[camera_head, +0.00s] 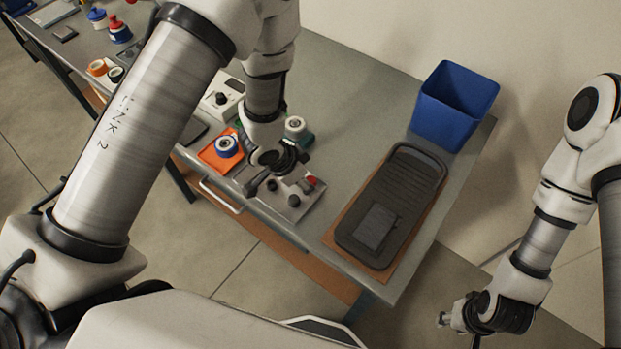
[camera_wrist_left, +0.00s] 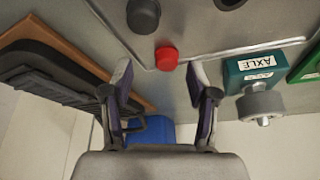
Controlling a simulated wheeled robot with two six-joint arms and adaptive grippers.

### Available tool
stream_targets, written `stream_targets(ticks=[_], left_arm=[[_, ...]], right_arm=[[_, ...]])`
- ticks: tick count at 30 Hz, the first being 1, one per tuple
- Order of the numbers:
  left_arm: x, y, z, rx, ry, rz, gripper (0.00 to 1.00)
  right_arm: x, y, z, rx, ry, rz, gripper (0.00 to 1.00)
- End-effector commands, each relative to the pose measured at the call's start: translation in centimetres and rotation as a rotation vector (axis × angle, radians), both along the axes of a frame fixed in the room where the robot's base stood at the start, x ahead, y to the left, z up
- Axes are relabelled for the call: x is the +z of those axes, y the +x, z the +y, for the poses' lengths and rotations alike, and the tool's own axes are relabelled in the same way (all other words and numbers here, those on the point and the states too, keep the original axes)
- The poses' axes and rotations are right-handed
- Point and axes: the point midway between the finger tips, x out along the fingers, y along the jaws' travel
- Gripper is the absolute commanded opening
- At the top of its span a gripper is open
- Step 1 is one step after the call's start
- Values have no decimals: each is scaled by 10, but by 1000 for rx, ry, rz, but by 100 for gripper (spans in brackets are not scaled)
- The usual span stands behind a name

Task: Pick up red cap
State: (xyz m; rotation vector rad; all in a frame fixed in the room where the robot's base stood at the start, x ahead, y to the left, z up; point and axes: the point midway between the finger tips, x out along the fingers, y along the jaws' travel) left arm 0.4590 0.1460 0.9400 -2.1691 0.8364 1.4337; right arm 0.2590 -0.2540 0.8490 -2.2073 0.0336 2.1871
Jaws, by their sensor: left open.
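A small red cap (camera_head: 311,181) sits at the right end of a grey plate (camera_head: 293,200) on the table, beside dark round parts. In the left wrist view the red cap (camera_wrist_left: 167,57) shows just beyond the gap between my left fingertips, with nothing between them. My left gripper (camera_wrist_left: 160,80) is open; in the head view it hangs over the plate, just left of the cap, partly hidden by its own wrist. My right gripper (camera_head: 450,318) is off the table at the lower right, and its finger opening is unclear.
A blue bin (camera_head: 452,104) and a dark tray (camera_head: 409,166) on a brown board stand to the right. An orange holder (camera_head: 216,157) and a green AXLE block (camera_wrist_left: 247,72) are close by.

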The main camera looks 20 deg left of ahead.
Motion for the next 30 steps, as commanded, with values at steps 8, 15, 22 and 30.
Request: stream_targets(ticks=[8,15,22,30], left_arm=[[-19,6,-5,0,1,-1,59],[-19,6,-5,0,1,-1,15],[-19,6,-5,1,0,0,16],[-19,6,-5,1,0,0,15]], right_arm=[[4,1,0,0,0,-3,40],[4,1,0,0,0,-2,40],[4,1,0,0,0,-2,40],[4,1,0,0,0,-2,40]])
